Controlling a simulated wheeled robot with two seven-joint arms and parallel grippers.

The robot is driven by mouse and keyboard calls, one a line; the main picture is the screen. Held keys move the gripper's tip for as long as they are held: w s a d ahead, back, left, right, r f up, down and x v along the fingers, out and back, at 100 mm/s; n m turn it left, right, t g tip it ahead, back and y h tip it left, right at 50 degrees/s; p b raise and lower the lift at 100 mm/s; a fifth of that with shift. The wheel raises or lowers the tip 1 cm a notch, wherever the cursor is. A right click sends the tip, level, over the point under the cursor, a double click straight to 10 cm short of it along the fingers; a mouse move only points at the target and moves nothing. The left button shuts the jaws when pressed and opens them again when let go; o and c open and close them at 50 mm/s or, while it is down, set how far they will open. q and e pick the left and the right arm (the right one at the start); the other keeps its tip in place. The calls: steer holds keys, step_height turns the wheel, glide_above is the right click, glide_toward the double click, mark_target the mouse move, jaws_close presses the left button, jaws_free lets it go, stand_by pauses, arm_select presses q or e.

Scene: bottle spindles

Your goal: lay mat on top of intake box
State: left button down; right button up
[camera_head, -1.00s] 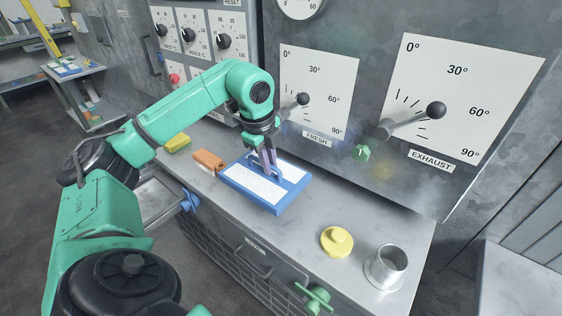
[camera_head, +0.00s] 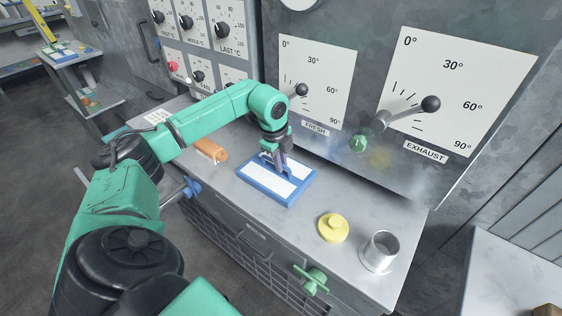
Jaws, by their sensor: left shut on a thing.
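The mat looks like a blue-framed flat piece (camera_head: 290,196) with white panels and a blue handle in its middle. My left gripper (camera_head: 282,168) points down and is shut on that handle. The mat is at the middle of the grey metal counter top, level or nearly so; I cannot tell whether it touches the surface. No part is clearly marked as the intake box; the grey counter with a mesh front (camera_head: 225,232) under the mat may be it. My right gripper is not in view.
An orange block (camera_head: 211,150) lies left of the mat. A yellow knobbed disc (camera_head: 333,228) and an open metal cylinder (camera_head: 380,252) stand to the right. The lever panel (camera_head: 440,90) rises behind. A green valve handle (camera_head: 312,279) sticks out in front.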

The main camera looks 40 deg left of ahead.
mark_target(276, 179)
arm_select(q)
steer(key=c, duration=0.9)
jaws_free()
steer(key=shift+r, duration=0.35)
step_height(276, 179, up, 11)
steer(key=s, duration=0.2)
steer(key=shift+s+r+b, duration=0.15)
steer(key=shift+r+b, duration=0.05)
steer(key=shift+b, duration=0.15)
steer(key=shift+f, duration=0.1)
